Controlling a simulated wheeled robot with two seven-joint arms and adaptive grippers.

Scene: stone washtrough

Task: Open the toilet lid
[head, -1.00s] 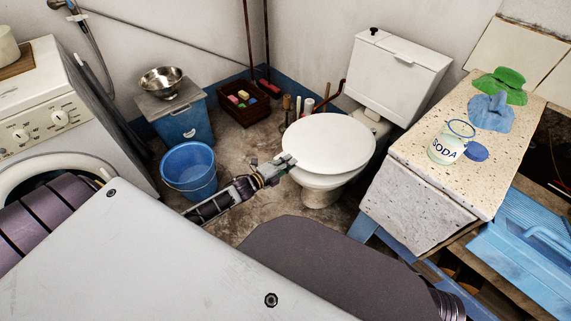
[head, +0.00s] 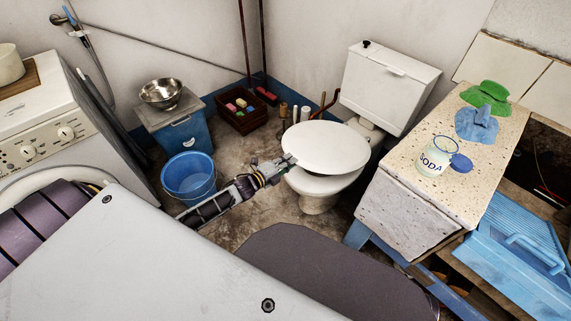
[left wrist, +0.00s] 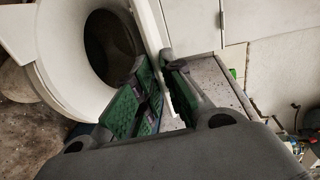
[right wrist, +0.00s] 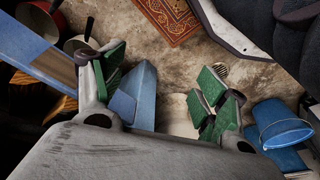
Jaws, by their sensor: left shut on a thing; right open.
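The white toilet lid (head: 325,146) is partly raised, tilted above the toilet seat and bowl (head: 318,186), with a gap at the near left side. My left gripper (head: 284,162) is shut on the lid's left edge. In the left wrist view the lid (left wrist: 153,35) is a white slab running between the fingers of the left gripper (left wrist: 166,72), with the open bowl (left wrist: 110,42) to its left. My right gripper (right wrist: 160,82) is open and empty in the right wrist view; it is not seen in the head view.
The cistern (head: 390,88) stands behind the lid. A speckled stone counter (head: 420,190) with a soda jar (head: 432,160) is close on the right. A blue bucket (head: 188,178) stands left of my left forearm. A blue leg (right wrist: 138,92) shows between the right fingers.

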